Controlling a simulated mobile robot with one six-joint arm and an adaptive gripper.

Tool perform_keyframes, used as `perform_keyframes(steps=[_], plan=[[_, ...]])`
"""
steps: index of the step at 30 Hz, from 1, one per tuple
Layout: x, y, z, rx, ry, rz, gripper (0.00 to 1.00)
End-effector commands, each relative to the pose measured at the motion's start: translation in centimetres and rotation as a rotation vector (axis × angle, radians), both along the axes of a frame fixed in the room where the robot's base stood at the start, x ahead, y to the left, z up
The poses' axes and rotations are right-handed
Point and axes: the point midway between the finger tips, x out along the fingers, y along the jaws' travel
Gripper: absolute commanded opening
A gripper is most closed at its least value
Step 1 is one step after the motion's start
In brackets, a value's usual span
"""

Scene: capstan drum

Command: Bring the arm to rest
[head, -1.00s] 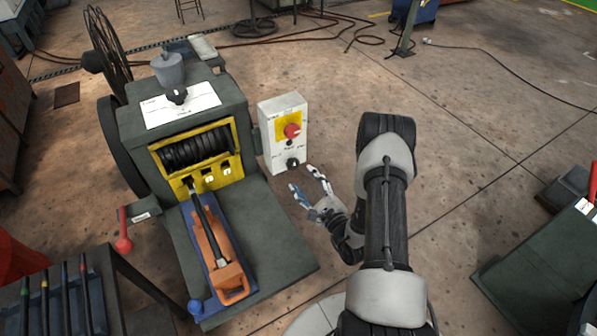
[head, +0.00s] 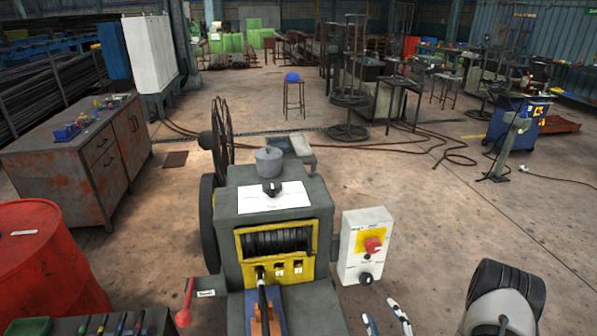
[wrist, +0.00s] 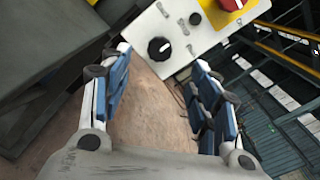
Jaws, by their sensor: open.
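My gripper (head: 387,318) shows at the bottom edge of the head view, only its fingertips in frame. It is below and to the right of the white control box (head: 362,262). In the wrist view my gripper (wrist: 163,95) is open, with its blue-padded fingers wide apart and nothing between them. The control box also shows there, beyond the fingers, with a black knob (wrist: 159,48) and a red knob at the top edge. My gripper appears apart from the box.
The capstan machine (head: 229,225) stands left of the control box, with a wound drum (head: 275,241) behind a yellow frame. A red lever (head: 186,303) sticks out at its left. A red barrel (head: 45,265) and a bench (head: 90,150) stand further left.

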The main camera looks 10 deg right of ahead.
Motion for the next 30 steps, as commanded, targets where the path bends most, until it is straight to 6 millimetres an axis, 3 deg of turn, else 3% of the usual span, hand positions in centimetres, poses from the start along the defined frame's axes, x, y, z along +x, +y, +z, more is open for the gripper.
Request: perform_keyframes(steps=[5, 8, 11, 15, 21, 25, 30], plan=[[2.5, 4.5, 6.4, 0.001, -0.067, 0.231, 0.56], [3.1, 9.5, 11.6, -0.01, -0.098, 0.454, 0.56], [2.1, 14.7, 16.0, -0.045, -0.103, 0.684, 0.56], [-1.5, 21.0, 20.8, -0.144, -0.077, 0.989, 0.56], [-9.1, 27.0, 24.3, -0.388, 0.02, 1.364, 0.56], [-14.2, 28.3, 24.9, -0.611, 0.106, 1.549, 0.56], [-19.4, 27.2, 24.9, -0.971, 0.228, 1.689, 0.56]])
